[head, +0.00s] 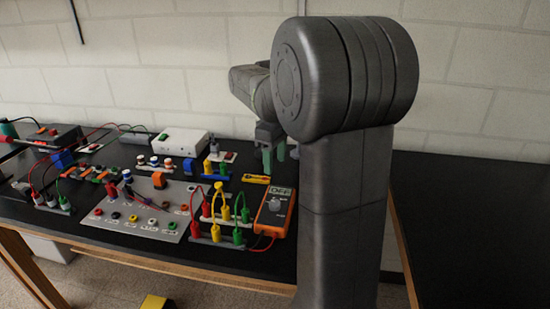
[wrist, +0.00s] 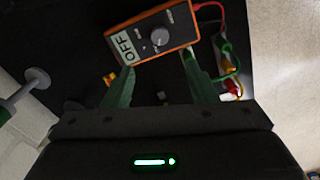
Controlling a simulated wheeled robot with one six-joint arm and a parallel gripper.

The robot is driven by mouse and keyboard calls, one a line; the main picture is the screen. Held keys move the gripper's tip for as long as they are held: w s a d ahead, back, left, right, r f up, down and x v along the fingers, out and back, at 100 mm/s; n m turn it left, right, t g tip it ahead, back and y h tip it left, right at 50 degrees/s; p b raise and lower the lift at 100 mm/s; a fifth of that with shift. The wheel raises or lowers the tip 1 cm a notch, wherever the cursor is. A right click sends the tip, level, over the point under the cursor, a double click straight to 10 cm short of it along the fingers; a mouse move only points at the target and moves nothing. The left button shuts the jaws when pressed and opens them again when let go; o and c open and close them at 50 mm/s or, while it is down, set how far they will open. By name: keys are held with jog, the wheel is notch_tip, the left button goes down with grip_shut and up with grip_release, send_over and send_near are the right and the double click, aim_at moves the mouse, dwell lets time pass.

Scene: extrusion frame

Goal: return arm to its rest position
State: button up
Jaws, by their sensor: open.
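My gripper (head: 273,157) hangs from my raised arm, with its green fingers pointing down above the right end of the black bench (head: 150,255). In the wrist view my gripper (wrist: 158,64) has its two green fingers spread apart with nothing held between them. An orange multimeter (head: 274,212) marked OFF lies beyond the fingertips; it also shows in the wrist view (wrist: 150,35). My arm hides part of the bench behind it in the head view.
A grey panel (head: 120,222) with coloured sockets lies left of the multimeter. Red, yellow and green plugs with leads (head: 220,215) stand beside it. A white box (head: 180,143) is at the back. A bare black surface (head: 480,220) lies right of my arm. A block wall (head: 180,60) stands behind.

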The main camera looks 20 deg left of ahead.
aim_at(275, 203)
jog(key=shift+f, duration=0.1)
dwell(0.3)
notch_tip(275, 203, down, 14)
jog(key=shift+r, duration=0.15)
dwell(0.3)
jog(key=shift+r, duration=0.1)
